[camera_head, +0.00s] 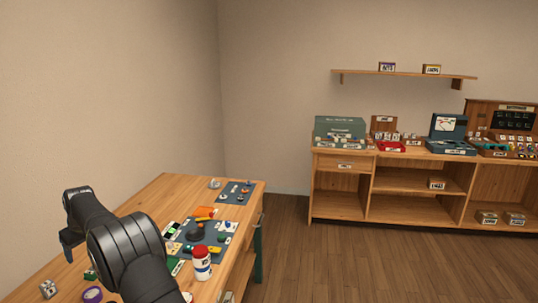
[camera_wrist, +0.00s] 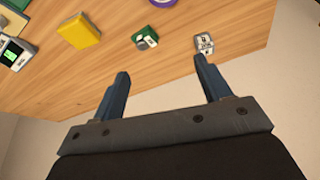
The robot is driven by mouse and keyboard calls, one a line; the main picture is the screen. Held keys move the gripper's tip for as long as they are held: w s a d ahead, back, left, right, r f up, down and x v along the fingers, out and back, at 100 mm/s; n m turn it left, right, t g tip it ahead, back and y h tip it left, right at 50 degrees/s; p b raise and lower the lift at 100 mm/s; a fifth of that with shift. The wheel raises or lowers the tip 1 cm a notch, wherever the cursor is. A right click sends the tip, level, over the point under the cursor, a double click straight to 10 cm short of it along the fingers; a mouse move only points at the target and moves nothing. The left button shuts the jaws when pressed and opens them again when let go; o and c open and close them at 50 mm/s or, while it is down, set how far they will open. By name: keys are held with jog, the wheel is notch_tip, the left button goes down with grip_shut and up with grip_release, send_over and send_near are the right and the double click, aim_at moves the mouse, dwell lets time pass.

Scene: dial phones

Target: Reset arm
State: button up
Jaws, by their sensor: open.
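My black arm reaches over the left side of the wooden table (camera_head: 160,195) in the head view, and my gripper (camera_head: 68,245) points down at its far left. In the wrist view my gripper (camera_wrist: 160,85) has two blue fingers spread wide apart with nothing between them. Beyond the fingertips the wooden tabletop (camera_wrist: 180,60) shows, with its edge close by. A small green box (camera_wrist: 145,38) and a grey-white tagged item (camera_wrist: 204,43) lie just past the fingers, apart from them.
A yellow block (camera_wrist: 79,31) and a purple ring (camera_head: 92,294) lie on the table. Dark mats (camera_head: 235,192) with small parts and a red-capped white bottle (camera_head: 201,263) stand right of my arm. A shelf unit (camera_head: 340,205) with boxes stands across the floor.

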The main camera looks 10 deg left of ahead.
jog(key=s+a+f, duration=0.2)
jog(key=s+a, duration=0.8)
jog(key=s, duration=0.3)
jog(key=shift+a+f+n, duration=0.2)
jog(key=shift+n, duration=0.2)
jog(key=shift+o, duration=0.4)
jog(key=shift+s, duration=0.1)
